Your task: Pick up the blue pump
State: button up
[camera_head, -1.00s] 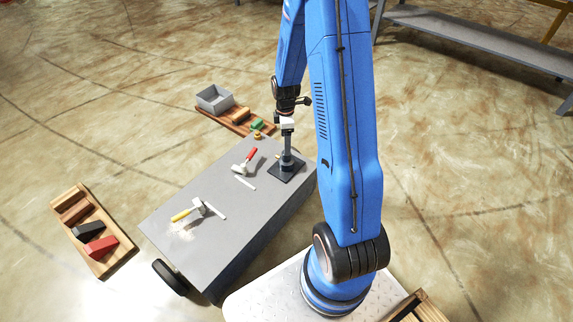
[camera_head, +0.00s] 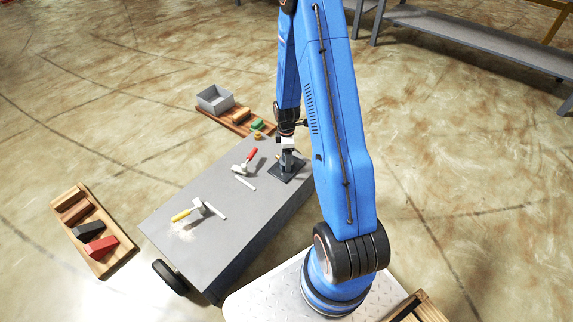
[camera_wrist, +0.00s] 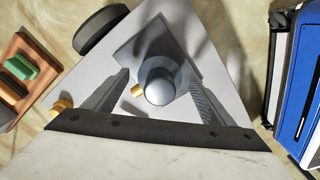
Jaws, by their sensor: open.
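The blue pump (camera_wrist: 158,82) is a grey-blue upright cylinder with a domed top and a small brass fitting on its side. It stands on a dark square plate (camera_wrist: 150,42) on the grey cart, and shows in the head view (camera_head: 287,163) near the cart's right end. My gripper (camera_wrist: 160,77) is open, with one finger on each side of the pump in the wrist view. A gap shows between each finger and the pump. In the head view my gripper (camera_head: 287,149) is low over the pump and partly covers its top.
On the cart (camera_head: 190,250) lie a red-handled tool (camera_head: 244,162), a yellow-handled tool (camera_head: 192,210) and white sticks. A wooden tray (camera_head: 118,255) with red and black blocks lies left on the floor. Another tray with a grey box (camera_head: 214,100) is behind the cart.

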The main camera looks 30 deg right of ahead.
jog(key=shift+f, duration=1.45)
grip_shut()
jog(key=shift+r, duration=0.1)
